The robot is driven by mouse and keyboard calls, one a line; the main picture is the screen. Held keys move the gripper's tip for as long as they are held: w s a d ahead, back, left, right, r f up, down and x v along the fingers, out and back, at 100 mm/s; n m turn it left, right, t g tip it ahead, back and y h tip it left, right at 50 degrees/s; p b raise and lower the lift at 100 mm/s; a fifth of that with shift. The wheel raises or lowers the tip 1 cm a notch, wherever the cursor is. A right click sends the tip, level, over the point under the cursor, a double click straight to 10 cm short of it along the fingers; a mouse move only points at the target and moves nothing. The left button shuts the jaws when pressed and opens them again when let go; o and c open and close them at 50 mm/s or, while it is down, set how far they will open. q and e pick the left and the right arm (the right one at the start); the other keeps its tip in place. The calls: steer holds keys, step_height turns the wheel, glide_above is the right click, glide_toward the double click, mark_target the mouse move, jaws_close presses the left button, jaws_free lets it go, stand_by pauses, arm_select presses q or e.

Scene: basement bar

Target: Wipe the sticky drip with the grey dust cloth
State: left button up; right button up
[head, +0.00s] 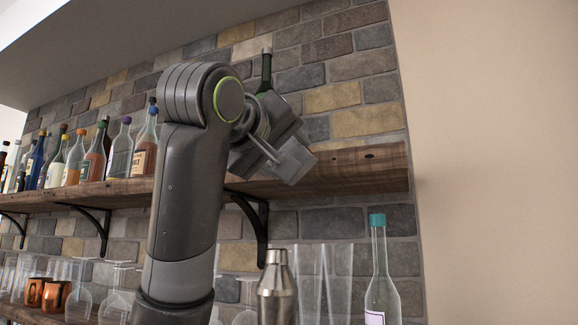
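One arm of mine, which I take as the left, rises from the bottom left of centre and bends at the upper shelf. Its gripper (292,160) points right and away, at the shelf's right part. The wrist and a flat grey piece at its end hide the fingertips, so I cannot tell whether it is open or shut. I cannot tell whether that grey piece is a finger or the grey dust cloth. I see no sticky drip; the gripper and arm cover part of the shelf. My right gripper is not in view.
The upper wooden shelf (365,170) is bare at its right end. A dark green bottle (267,72) stands behind my wrist; several bottles (118,150) line the left. Below are a shaker (277,290), a teal-capped bottle (380,275), clear glasses and copper mugs (53,296).

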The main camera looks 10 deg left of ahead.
arm_select(q)
steer(key=shift+s, duration=0.1)
steer(key=s+b, duration=0.2)
steer(key=s, duration=0.1)
steer(key=shift+a, duration=0.3)
steer(key=shift+w, duration=0.1)
stand_by(0.5)
